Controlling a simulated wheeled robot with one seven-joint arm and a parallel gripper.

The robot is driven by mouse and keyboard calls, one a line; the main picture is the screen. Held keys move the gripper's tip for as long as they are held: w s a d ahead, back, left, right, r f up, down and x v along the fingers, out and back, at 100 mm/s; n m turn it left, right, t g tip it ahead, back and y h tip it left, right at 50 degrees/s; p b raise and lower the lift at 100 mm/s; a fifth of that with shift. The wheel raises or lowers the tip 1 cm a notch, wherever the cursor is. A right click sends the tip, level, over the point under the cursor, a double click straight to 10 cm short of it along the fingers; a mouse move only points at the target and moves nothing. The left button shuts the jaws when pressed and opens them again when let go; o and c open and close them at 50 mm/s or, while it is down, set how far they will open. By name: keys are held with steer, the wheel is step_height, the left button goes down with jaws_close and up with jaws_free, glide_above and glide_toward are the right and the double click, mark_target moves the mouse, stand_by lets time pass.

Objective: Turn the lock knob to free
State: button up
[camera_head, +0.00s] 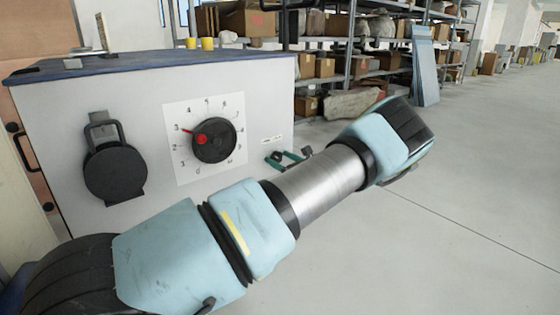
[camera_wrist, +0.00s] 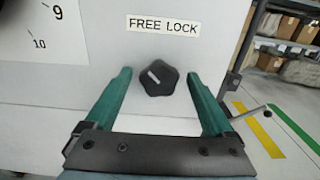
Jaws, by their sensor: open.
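The lock knob (camera_wrist: 158,78) is small, black and lobed, on the pale panel in the wrist view. A short white mark on its face slants to the upper left, on the FREE side. The FREE LOCK label (camera_wrist: 163,25) is above it. My gripper (camera_wrist: 159,74) is open, its teal fingers on either side of the knob, with visible gaps on both sides. I cannot tell how deep the fingertips reach. In the head view my gripper (camera_head: 287,159) is at the panel's lower right, below the small label (camera_head: 271,140); the knob is not clear there.
A numbered dial (camera_head: 214,140) with a red pointer and a black round latch (camera_head: 115,172) are on the same grey box (camera_head: 150,82). A dark lever (camera_wrist: 249,112) sticks out past the panel's right edge. Shelves (camera_head: 375,60) stand behind; open floor lies right.

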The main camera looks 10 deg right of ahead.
steer(key=c, duration=1.4)
